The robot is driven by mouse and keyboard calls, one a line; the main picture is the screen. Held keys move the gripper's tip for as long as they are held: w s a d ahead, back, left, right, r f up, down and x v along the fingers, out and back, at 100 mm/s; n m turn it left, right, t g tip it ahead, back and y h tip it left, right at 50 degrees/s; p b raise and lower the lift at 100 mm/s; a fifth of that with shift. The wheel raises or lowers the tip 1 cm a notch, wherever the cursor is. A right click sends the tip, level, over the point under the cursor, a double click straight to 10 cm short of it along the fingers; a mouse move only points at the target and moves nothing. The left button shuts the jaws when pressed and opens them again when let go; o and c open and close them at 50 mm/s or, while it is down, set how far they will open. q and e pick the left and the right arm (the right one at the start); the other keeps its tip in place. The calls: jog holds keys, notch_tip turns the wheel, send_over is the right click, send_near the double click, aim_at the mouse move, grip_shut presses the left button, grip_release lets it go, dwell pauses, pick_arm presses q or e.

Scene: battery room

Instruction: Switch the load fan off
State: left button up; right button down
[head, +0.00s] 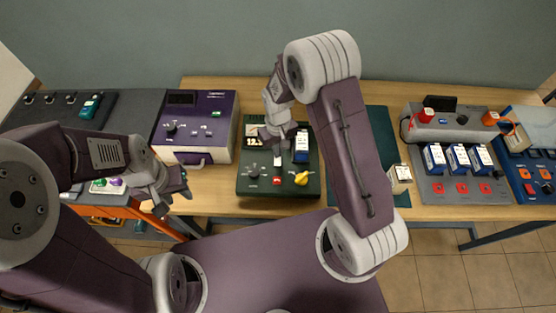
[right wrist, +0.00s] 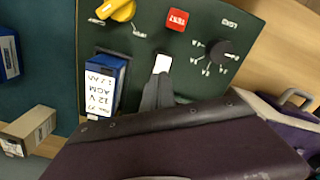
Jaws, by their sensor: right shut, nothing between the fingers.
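The dark green tester panel (head: 258,185) stands mid-table, with a black dial (head: 253,171), a red TEST button (head: 277,180), a yellow knob (head: 301,179) and a lit display (head: 252,141). A small white switch (right wrist: 162,63) sits between the TEST button and my right gripper; it also shows in the head view (head: 277,160). My right gripper (right wrist: 158,84) is shut and empty, its tips right at the switch; I cannot tell whether they touch. I cannot make out a fan. My left gripper (head: 172,192) is open and empty, left of the panel.
A blue battery (right wrist: 103,82) stands in the panel beside my right fingers. A purple charger (head: 215,127) is to the left. A grey station (head: 450,180) with several batteries is to the right. A small pale box (head: 399,175) lies on the green mat (head: 375,120).

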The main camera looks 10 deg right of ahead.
jog(key=shift+f+b, duration=0.65)
jog(key=shift+f, duration=0.3)
dwell(0.3)
jog(key=shift+r, duration=0.1)
notch_tip(320, 180, up, 7)
jog(key=p, duration=0.6)
dwell(0.3)
